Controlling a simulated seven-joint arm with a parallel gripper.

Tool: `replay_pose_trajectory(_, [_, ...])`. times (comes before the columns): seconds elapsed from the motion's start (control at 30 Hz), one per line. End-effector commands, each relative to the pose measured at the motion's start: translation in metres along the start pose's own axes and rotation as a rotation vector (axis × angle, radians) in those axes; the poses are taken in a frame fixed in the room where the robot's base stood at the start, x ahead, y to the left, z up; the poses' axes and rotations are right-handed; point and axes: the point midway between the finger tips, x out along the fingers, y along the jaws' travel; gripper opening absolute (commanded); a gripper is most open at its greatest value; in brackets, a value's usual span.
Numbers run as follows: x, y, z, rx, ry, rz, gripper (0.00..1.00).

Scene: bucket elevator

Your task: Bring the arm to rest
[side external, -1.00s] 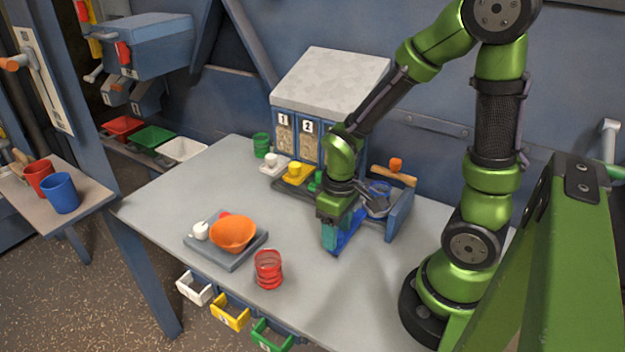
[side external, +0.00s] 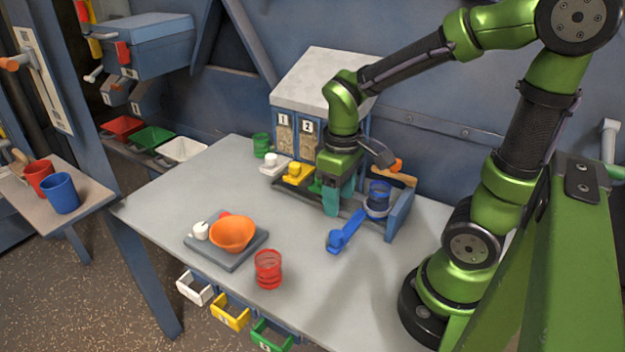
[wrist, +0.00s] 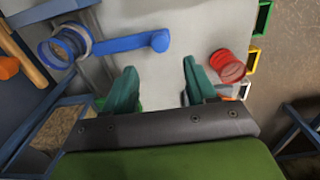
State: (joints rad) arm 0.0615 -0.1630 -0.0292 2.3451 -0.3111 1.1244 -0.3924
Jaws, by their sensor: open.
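My gripper (side external: 333,203) is raised above the table in front of the dispenser. In the wrist view my gripper (wrist: 158,88) has its two teal fingers spread wide with nothing between them. A blue lever (side external: 346,231) lies beyond the fingers, free of them; the lever (wrist: 125,43) also shows in the wrist view. A blue ringed cup (side external: 378,196) sits in a holder at the lever's back end, by the blue side bracket (side external: 400,212); the cup (wrist: 66,47) is at upper left in the wrist view.
The dispenser (side external: 330,78) with numbered windows stands behind my gripper. White and yellow levers (side external: 296,172) are left of it. A red cup (side external: 268,268) and a grey scale (side external: 215,256) with an orange bowl (side external: 232,233) stand in front.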

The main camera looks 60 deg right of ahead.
Motion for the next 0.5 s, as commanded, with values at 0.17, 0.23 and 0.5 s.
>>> replay_pose_trajectory(0.17, [-0.0139,-0.0001,-0.0003,0.0,0.002,0.0,0.56])
replay_pose_trajectory(0.23, [-0.0151,-0.0001,0.0,0.0,0.0,0.0,0.56])
replay_pose_trajectory(0.5, [-0.0149,0.0001,-0.0005,0.011,0.002,0.0,0.56])
